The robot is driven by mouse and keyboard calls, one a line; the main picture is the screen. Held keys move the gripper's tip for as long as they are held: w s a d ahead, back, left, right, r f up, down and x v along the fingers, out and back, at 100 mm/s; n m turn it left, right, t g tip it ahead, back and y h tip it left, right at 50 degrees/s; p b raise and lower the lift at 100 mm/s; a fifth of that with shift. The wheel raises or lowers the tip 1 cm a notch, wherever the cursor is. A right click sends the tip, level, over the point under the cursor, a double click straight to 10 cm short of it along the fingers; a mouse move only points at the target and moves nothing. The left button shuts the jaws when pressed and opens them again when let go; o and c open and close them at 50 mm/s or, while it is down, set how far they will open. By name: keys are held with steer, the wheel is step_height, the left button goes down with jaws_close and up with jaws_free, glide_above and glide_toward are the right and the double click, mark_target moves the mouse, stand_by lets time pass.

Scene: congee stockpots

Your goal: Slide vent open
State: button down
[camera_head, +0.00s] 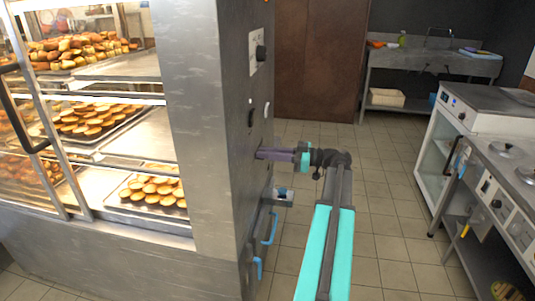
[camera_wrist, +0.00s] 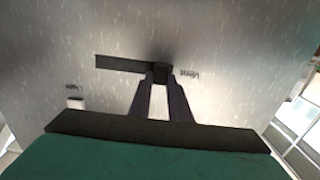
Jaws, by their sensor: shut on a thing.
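The vent control shows in the wrist view as a dark slot (camera_wrist: 120,63) in a grey metal panel with a small black knob (camera_wrist: 162,70) at its right end. A "Vent" label (camera_wrist: 190,74) is beside the knob. My gripper (camera_wrist: 161,78) has its two dark fingers closed on the knob. In the head view my gripper (camera_head: 259,154) reaches left to the side panel of the steel cabinet (camera_head: 243,190); the knob is hidden there behind the fingertips.
Glass shelves of pastries stand left. Tiled floor is clear; a stove counter (camera_head: 505,165) stands right.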

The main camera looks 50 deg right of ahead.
steer(key=shift+w+d+b, duration=0.4)
steer(key=shift+w+d, duration=0.3)
steer(key=shift+d, duration=0.45)
steer(key=shift+w+d+b, duration=0.4)
steer(key=shift+w+d, duration=0.3)
steer(key=shift+d, duration=0.4)
steer(key=shift+w+d+b, duration=0.4)
steer(key=shift+w+d, duration=0.3)
steer(key=shift+d, duration=0.45)
steer(key=shift+w+d+r, duration=0.1)
steer(key=shift+w+d, duration=0.25)
steer(key=shift+d, duration=0.3)
steer(key=c, duration=1.6)
jaws_free()
steer(key=shift+d, duration=0.1)
steer(key=shift+c, duration=0.2)
